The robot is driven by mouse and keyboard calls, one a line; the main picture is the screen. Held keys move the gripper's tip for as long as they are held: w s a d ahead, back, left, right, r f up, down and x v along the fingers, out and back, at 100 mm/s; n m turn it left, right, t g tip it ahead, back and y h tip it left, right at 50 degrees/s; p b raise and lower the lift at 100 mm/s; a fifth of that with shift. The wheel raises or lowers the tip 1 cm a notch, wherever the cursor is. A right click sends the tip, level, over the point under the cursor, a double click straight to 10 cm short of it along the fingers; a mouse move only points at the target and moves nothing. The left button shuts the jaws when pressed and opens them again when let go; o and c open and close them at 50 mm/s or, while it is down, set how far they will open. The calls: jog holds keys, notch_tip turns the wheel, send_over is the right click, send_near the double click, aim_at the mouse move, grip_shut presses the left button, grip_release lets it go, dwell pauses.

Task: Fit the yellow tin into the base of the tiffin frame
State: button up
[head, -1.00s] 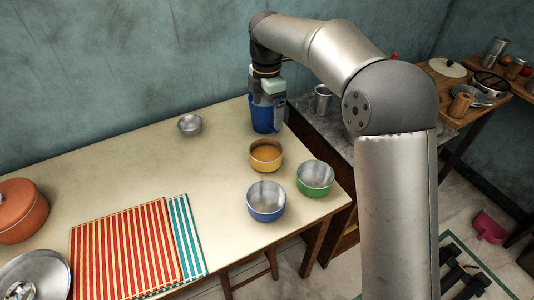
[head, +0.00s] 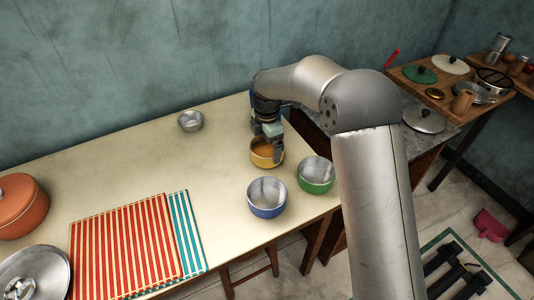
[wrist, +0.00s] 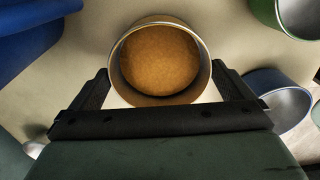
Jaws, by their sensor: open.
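The yellow tin (head: 259,158) stands upright on the table, with orange-brown contents; in the wrist view its round rim and yellow wall (wrist: 160,100) show. My gripper (head: 275,152) is open just above or around the tin. In the wrist view its fingers (wrist: 161,72) lie on either side of the tin, with visible gaps; contact height cannot be told. I cannot make out the tiffin frame for certain. A blue object (wrist: 30,35) at the wrist view's upper left is cut off, and my arm hides that area in the head view.
A blue tin (head: 267,210) and a green tin (head: 316,186) stand close by, towards the table's right edge. A small metal bowl (head: 190,121) is at the back. Striped cloths (head: 125,245), an orange pot (head: 20,208) and a metal lid (head: 35,275) lie left. The middle table is clear.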

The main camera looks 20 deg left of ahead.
jog(key=shift+f, duration=0.9)
jog(key=shift+c, duration=0.3)
jog(key=c, duration=0.8)
jog(key=shift+r, duration=0.1)
